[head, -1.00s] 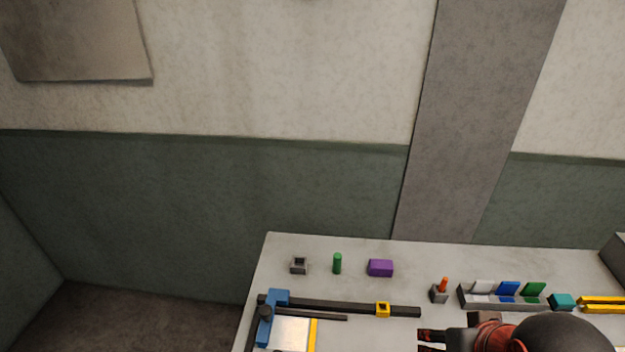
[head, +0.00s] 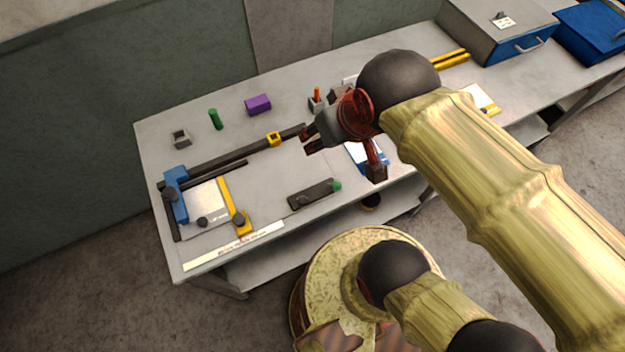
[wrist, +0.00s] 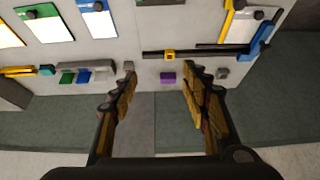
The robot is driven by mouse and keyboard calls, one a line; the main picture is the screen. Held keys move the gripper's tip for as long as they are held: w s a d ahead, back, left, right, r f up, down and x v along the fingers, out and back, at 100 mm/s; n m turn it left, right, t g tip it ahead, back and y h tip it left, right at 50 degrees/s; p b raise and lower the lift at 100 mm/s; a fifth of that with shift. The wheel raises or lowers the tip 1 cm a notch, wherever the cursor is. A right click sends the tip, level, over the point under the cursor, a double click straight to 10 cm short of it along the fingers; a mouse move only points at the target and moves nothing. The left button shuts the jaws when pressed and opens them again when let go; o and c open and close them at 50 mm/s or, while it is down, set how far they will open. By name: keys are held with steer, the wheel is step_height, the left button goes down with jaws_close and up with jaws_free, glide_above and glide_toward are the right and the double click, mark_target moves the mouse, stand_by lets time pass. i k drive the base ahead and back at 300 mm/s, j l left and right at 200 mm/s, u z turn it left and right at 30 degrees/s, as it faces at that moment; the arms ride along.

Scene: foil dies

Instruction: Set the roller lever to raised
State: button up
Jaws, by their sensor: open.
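No part is clearly marked as the roller lever. A dark flat bar (head: 312,194) with a green knob at its right end lies at the front middle of the table; it may be the lever, but I cannot tell its setting. A blue-ended frame (head: 176,194) with a white plate, yellow strip and black knobs stands at the left. My gripper (head: 308,138) is open and empty above the back middle of the table, apart from both. In the wrist view its spread fingers (wrist: 158,84) point towards the purple block (wrist: 167,78).
On the table (head: 165,138) stand a grey socket (head: 181,138), a green peg (head: 215,119) and an orange-topped holder (head: 316,97). A dark rail carries a yellow slider (head: 273,138). A grey-blue drawer box (head: 500,30) is at the far right. My arm hides part of the right side.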

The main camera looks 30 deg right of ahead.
mark_target(336, 186)
steer(key=k+j, duration=0.35)
steer(key=k, duration=0.2)
steer(key=k+j, duration=0.3)
steer(key=k, duration=0.2)
steer(key=j+z, duration=0.05)
